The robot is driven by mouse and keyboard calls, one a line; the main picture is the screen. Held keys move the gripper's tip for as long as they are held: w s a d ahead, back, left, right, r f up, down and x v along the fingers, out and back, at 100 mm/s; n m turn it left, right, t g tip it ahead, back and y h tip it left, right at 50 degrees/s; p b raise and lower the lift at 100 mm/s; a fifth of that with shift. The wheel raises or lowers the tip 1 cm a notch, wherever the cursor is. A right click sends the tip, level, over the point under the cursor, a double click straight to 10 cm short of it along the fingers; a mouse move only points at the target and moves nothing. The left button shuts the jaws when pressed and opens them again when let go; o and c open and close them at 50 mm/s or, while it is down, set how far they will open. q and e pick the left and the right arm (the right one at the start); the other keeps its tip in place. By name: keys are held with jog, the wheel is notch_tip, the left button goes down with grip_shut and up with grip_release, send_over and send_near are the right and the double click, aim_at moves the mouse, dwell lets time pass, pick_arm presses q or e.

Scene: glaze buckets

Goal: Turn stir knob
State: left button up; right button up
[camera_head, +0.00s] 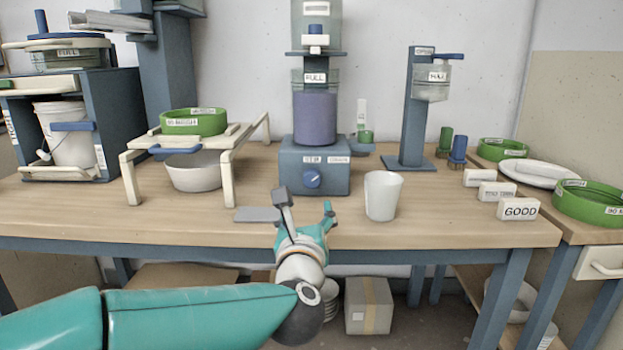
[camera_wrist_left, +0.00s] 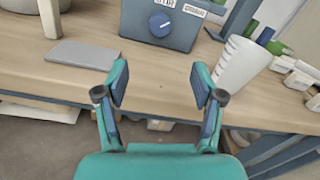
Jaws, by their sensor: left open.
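The stir knob (camera_head: 312,179) is a round blue dial with a light mark, on the front of the blue-grey mixer base (camera_head: 300,160) under a purple container. It also shows in the left wrist view (camera_wrist_left: 161,25), ahead of the fingers and near the top. My left gripper (camera_head: 306,207) is open and empty at the table's front edge, in front of and below the knob, apart from it. In the left wrist view the two fingers (camera_wrist_left: 160,88) stand wide apart with bare table between them. My right gripper is not in view.
A white cup (camera_head: 382,195) stands right of the mixer, close to my left gripper. A flat grey plate (camera_head: 257,214) lies to the left. A cream stand (camera_head: 228,160) with a green ring stands farther left. White labelled blocks (camera_head: 519,208) lie at the right. Bare table lies before the mixer.

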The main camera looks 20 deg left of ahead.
aim_at(311, 181)
pick_arm(q)
jog(key=p+x, duration=0.1)
jog(key=x, duration=1.5)
jog(key=shift+w+a, duration=0.15)
jog(key=shift+w, duration=0.2)
jog(key=c, duration=1.1)
jog(key=shift+c, duration=0.2)
jog(key=shift+m, duration=0.3)
